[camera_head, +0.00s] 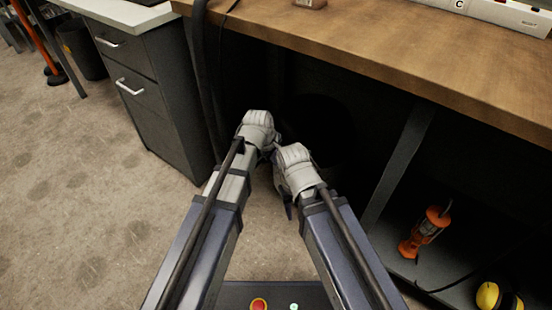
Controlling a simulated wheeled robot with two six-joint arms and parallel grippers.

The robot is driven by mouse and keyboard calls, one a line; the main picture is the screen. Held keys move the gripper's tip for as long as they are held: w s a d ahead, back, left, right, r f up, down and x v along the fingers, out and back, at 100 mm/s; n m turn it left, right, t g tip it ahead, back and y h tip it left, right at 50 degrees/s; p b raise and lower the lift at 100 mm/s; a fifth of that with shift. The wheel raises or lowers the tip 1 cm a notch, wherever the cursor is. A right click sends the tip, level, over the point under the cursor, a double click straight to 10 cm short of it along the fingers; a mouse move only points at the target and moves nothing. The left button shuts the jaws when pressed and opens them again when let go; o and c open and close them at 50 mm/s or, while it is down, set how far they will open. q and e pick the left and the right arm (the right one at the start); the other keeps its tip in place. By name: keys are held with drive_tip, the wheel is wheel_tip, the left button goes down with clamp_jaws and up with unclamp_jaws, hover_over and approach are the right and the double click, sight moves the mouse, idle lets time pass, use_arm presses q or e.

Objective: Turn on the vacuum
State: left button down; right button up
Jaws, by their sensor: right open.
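I cannot make out the vacuum for certain; a dark rounded shape (328,122) sits in the shadow under the workbench, too dim to identify. A black hose (199,70) hangs from the bench's left end down beside the drawer cabinet. My right gripper (286,200) is open at the end of the right arm, low in front of the dark space under the bench, with only part of it showing past the white wrist. My left arm ends close beside it, at the opening under the bench; its fingers are hidden and I cannot tell their state.
The wooden workbench (400,58) spans the top right. A grey drawer cabinet (150,95) stands left. A shelf on the right holds an orange tool (424,232) and yellow earmuffs (488,296), beside a slanted grey panel (398,165). The carpet (85,200) at left is clear.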

use_arm(q)
drive_tip(key=s+a+r+p, duration=0.5)
drive_tip(key=s+r+p, duration=0.2)
drive_tip(key=r+p, duration=0.1)
drive_tip(key=shift+s+a, duration=0.15)
drive_tip(key=shift+a, duration=0.05)
drive_tip(key=s+m+g+y+p, duration=0.2)
drive_tip(key=s+m+g+y, duration=0.1)
drive_tip(key=s+m, duration=0.95)
wheel_tip(320, 180, up, 38)
drive_tip(key=m+p, duration=0.2)
drive_tip(key=p, duration=3.5)
drive_tip(key=shift+w+r+p, duration=0.25)
drive_tip(key=shift+w+p, duration=0.05)
drive_tip(key=shift+w, duration=0.15)
